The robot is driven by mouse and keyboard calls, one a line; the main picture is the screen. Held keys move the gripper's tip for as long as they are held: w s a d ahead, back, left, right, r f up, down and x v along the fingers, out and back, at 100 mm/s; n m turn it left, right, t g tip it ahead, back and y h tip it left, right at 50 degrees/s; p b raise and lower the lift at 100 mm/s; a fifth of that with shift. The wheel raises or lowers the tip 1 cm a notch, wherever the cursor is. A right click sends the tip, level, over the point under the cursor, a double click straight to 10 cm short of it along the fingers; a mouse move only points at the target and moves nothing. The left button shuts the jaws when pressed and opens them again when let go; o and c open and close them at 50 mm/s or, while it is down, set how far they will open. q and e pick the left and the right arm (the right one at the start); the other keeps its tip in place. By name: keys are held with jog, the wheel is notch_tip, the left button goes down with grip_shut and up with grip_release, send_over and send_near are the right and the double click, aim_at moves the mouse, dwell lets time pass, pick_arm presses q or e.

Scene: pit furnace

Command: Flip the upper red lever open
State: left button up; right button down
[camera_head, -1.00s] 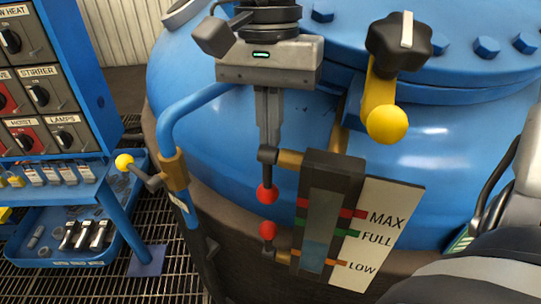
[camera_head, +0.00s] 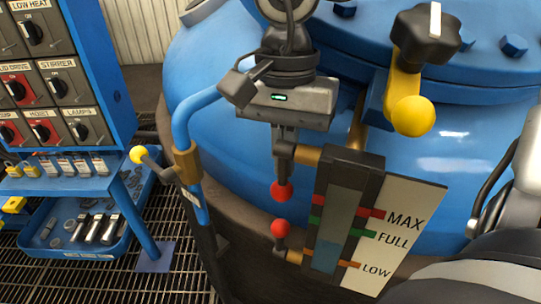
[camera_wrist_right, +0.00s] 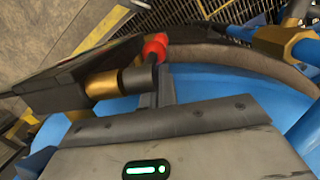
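The upper red lever (camera_head: 281,191) is a dark handle with a red ball, hanging down from a brass fitting at the gauge's top. Its ball also shows in the right wrist view (camera_wrist_right: 155,46). The lower red lever (camera_head: 280,228) points up, its ball just below the upper one. My right gripper (camera_head: 285,148) points down, its narrow fingers close together at the upper lever's pivot end, above the ball. In the right wrist view the fingers (camera_wrist_right: 165,88) look shut beside the lever; contact is unclear. My left gripper is out of view.
The level gauge (camera_head: 335,222) with its MAX/FULL/LOW plate (camera_head: 395,235) stands right of the levers. A blue pipe (camera_head: 187,130) with a yellow-knobbed valve (camera_head: 138,155) is at left. A yellow-ball handle (camera_head: 413,116) sits at upper right. The switch panel (camera_head: 110,75) is far left.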

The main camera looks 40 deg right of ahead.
jog(key=shift+s+f, duration=0.1)
pick_arm(q)
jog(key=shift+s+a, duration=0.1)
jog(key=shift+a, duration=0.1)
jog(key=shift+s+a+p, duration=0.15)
jog(key=shift+p, duration=0.4)
pick_arm(e)
notch_tip(320, 180, up, 16)
jog(key=w+d, duration=0.1)
jog(key=shift+w+d, duration=0.15)
jog(key=shift+w, duration=0.25)
jog(key=shift+f, duration=0.1)
